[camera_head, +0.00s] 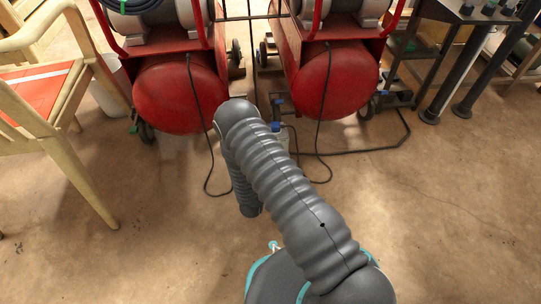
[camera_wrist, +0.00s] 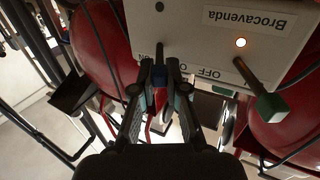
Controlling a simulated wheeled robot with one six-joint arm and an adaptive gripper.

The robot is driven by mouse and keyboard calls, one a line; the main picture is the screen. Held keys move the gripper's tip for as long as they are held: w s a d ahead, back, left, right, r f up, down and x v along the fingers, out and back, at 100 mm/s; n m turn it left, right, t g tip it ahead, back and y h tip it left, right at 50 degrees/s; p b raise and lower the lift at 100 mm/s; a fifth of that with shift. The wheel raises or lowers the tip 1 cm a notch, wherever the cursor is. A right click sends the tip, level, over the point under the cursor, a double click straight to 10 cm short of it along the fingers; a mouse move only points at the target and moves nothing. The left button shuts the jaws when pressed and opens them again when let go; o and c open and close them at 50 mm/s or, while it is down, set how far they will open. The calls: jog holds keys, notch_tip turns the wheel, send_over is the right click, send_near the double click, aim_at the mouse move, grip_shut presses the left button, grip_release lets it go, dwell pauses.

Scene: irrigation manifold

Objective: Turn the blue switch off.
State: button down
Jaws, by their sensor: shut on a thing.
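In the wrist view a white panel (camera_wrist: 205,25) shows upside down, with a "Brocavenda" label. The blue switch (camera_wrist: 160,98) sits between the fingertips of my gripper (camera_wrist: 160,76), which is shut on it. The fingers hide much of the switch, so its exact position is hard to read. "ON" and "OFF" markings show on the panel on either side of the fingers. The lamp (camera_wrist: 160,7) above the blue switch looks dark. In the head view my arm hides the panel and my gripper.
A green-tipped lever (camera_wrist: 270,105) sticks out at the panel's right, near a lit orange lamp (camera_wrist: 240,42). Two red tanks (camera_head: 180,92) (camera_head: 338,80) stand ahead with hanging cables. A wooden chair (camera_head: 75,95) is at left.

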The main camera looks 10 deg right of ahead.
dwell(0.3)
jog(key=c, duration=1.2)
grip_release()
jog(key=shift+o, duration=0.2)
jog(key=v, duration=1.2)
jog(key=shift+w+a, duration=0.1)
